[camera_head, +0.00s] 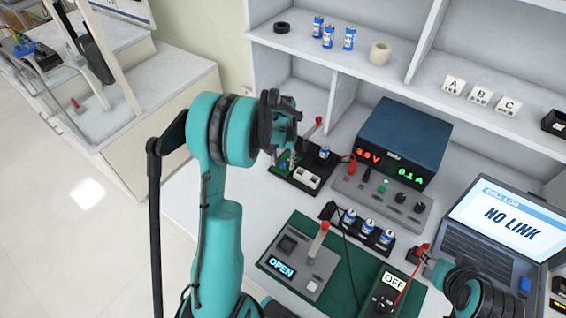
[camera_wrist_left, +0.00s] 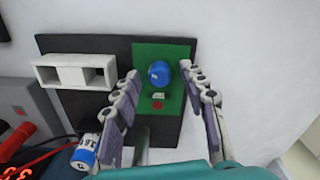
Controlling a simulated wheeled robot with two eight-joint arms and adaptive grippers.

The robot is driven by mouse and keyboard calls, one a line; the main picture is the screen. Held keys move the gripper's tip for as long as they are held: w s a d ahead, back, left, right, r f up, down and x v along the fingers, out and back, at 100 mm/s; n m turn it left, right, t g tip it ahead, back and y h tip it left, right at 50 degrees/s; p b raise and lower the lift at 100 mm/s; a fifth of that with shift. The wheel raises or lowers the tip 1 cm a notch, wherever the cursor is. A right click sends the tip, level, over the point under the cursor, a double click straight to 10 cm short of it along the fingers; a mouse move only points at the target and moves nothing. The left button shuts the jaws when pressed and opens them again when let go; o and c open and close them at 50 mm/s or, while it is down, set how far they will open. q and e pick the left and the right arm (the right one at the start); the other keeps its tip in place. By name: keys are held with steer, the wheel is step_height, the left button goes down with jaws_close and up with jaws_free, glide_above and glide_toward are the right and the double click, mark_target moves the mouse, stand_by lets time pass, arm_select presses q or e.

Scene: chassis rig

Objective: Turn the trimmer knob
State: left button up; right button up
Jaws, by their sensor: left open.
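The trimmer knob (camera_wrist_left: 159,73) is a round blue cap on a small green board (camera_wrist_left: 187,55) in the left wrist view. My left gripper (camera_wrist_left: 160,80) is open, with one finger on each side of the board's lower part. The knob lies between the fingertips in the picture; I see no clear contact. In the head view my left gripper (camera_head: 284,122) hangs over the back of the bench, above the board (camera_head: 286,160), and the knob is hard to make out there. My right gripper (camera_head: 436,262) is at the lower right, beside a red probe; its fingers are unclear.
A white two-slot block (camera_wrist_left: 75,71) and a blue-white cell (camera_wrist_left: 85,152) sit near the board. The blue power supply (camera_head: 404,140) shows red and green readings. Right of the board are a lever panel (camera_head: 305,268), a cell holder (camera_head: 388,238), a multimeter (camera_head: 385,298) and a laptop (camera_head: 505,222).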

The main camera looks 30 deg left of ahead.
mark_target(283, 163)
arm_select(q)
jaws_close()
steer(key=shift+n, duration=1.3)
jaws_free()
step_height(283, 163, up, 12)
